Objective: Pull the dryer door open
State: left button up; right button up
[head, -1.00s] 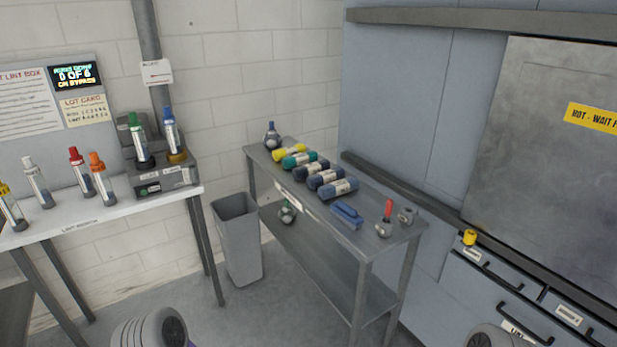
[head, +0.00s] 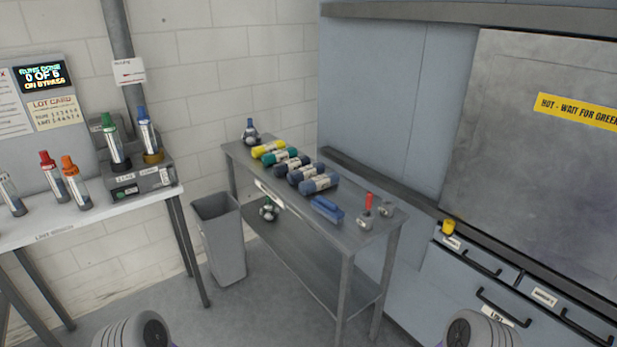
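A large grey metal door panel (head: 540,160) stands at the right, with a yellow label (head: 580,112) reading "HOT - WAIT FOR GREEN"; its right side is cut off by the picture edge. I cannot tell whether this is the dryer door, and no handle shows on it. Below it are drawers (head: 500,285) with black bar handles, one labelled "LINT". Rounded grey parts of my two arms show at the bottom edge, left and right. Neither gripper's fingers are in view.
A grey metal cart (head: 350,245) holds several rolled bundles (head: 292,167), a blue brush (head: 327,209) and a red-handled tool (head: 367,208). A grey bin (head: 220,240) stands left of it. A white bench (head: 100,215) with several bottles is at the left. A yellow knob (head: 448,227) sits above the drawers.

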aim_at(532, 167)
jog(key=z, duration=1.4)
jog(key=i, duration=0.95)
jog(key=z, duration=0.45)
